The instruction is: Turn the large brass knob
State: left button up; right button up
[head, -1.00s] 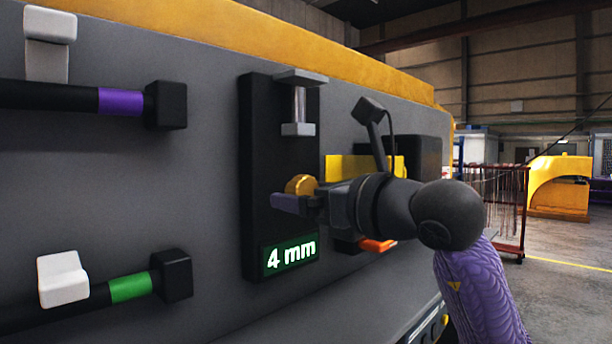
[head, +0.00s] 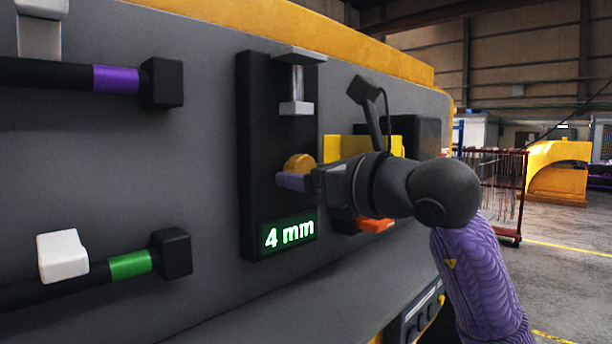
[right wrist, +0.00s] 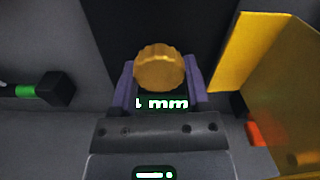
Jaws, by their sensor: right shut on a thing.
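The large brass knob (head: 299,164) sits on the black upright panel (head: 262,150) of the grey machine. It is round with a ridged rim, and its face shows in the right wrist view (right wrist: 159,68). My right gripper (head: 294,180) is at the knob, with purple fingers on both sides of it. In the right wrist view the gripper (right wrist: 160,85) is shut on the knob. A green-lit display (head: 289,234) below the knob reads "4 mm". A grey clamp (head: 297,90) stands above the knob. My left gripper does not show.
A yellow plate (head: 335,147) and an orange block (head: 375,225) are close to the right of the gripper. Two black bars with a purple band (head: 115,79) and a green band (head: 130,264) stick out at the left. A red rack (head: 497,190) stands on the floor behind.

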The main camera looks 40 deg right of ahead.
jog(key=n+b, duration=0.1)
jog(key=n, duration=0.3)
jog(key=shift+d+n, duration=0.15)
jog(key=shift+n, duration=0.15)
jog(key=n, duration=0.6)
jog(key=shift+r, duration=0.2)
jog(key=n, duration=0.6)
jog(key=shift+n+p, duration=0.3)
jog(key=shift+p, duration=0.05)
jog(key=n, duration=0.3)
jog(key=shift+r+n, duration=0.1)
jog(key=shift+n, duration=1.6)
jog(key=shift+w, duration=0.1)
jog(key=o, duration=1.3)
